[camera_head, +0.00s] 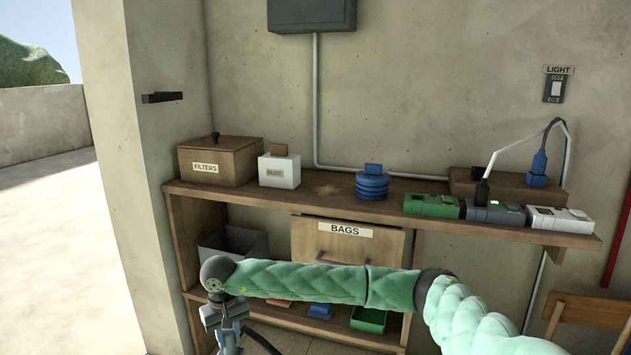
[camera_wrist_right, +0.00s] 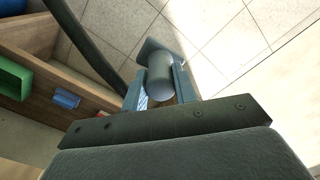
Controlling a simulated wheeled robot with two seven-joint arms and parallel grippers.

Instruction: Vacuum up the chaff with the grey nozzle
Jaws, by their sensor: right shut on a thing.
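My right gripper (camera_head: 224,322) hangs pointing down at the lower left of the head view, in front of the shelf unit's left end. In the right wrist view my right gripper (camera_wrist_right: 160,88) is shut on a grey cylindrical nozzle (camera_wrist_right: 160,72) with a flat, wider end, held over the tiled floor. A dark hose runs beside it. The chaff appears as a thin brownish patch (camera_head: 328,190) on the shelf top, between the white box and the blue round stack. My right forearm crosses in front of the lower shelf. My left gripper is not in view.
The wooden shelf (camera_head: 400,212) carries a FILTERS box (camera_head: 233,168), a white box (camera_head: 280,176), a blue round stack (camera_head: 371,187) and several battery-like units (camera_head: 495,212) at right. Below are a BAGS box (camera_head: 390,250) and a grey bin (camera_head: 262,243). A wall stands left.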

